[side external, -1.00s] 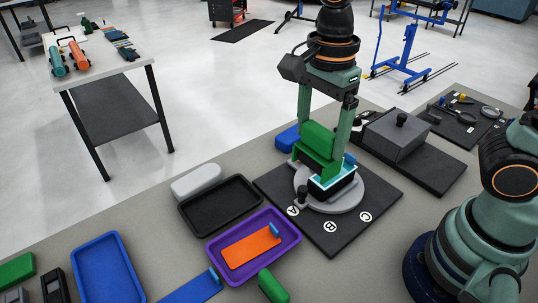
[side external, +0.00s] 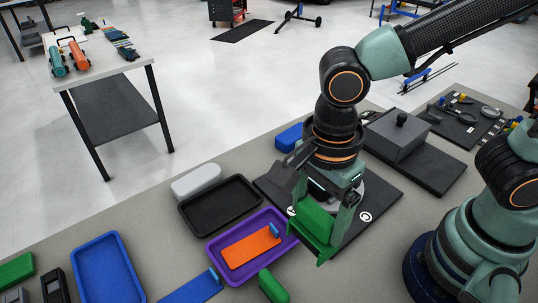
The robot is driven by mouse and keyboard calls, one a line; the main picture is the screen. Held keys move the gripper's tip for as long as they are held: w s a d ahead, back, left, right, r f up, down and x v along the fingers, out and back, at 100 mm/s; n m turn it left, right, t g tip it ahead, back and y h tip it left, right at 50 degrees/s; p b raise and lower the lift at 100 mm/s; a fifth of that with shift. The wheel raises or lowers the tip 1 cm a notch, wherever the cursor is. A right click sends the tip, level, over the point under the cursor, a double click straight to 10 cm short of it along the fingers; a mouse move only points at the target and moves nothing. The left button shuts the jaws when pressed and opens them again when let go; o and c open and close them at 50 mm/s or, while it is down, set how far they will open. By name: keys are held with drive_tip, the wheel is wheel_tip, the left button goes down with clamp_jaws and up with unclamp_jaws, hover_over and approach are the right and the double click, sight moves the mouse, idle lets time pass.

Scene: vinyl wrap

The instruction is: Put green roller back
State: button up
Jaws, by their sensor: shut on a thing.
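The green roller (side external: 314,222), a blocky green piece, is in my gripper (side external: 326,228). My gripper is shut on it and holds it above the front of the black mat, close to the right rim of the purple tray (side external: 219,252). The tray holds an orange flat piece (side external: 250,247) and a small blue piece. I cannot tell how high the roller is above the surface. The round grey turntable (side external: 356,196) on the black mat (side external: 383,209) is mostly hidden behind my gripper, and the wrapped block on it is out of sight.
A black tray (side external: 183,211) and a grey-white block (side external: 196,182) stand behind the purple tray. A blue tray (side external: 108,270), a blue flat tool (side external: 193,290) and another green piece (side external: 272,287) are in front. A dark grey box (side external: 396,136) stands behind right.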

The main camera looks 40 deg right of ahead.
wheel_tip(320, 180, down, 10)
drive_tip(key=shift+f, duration=0.2)
idle(0.3)
drive_tip(key=shift+f, duration=0.3)
drive_tip(key=shift+f, duration=0.25)
clamp_jaws()
drive_tip(key=shift+f, duration=0.1)
drive_tip(key=o, duration=1)
unclamp_jaws()
drive_tip(key=shift+d, duration=0.1)
drive_tip(key=shift+o, duration=0.2)
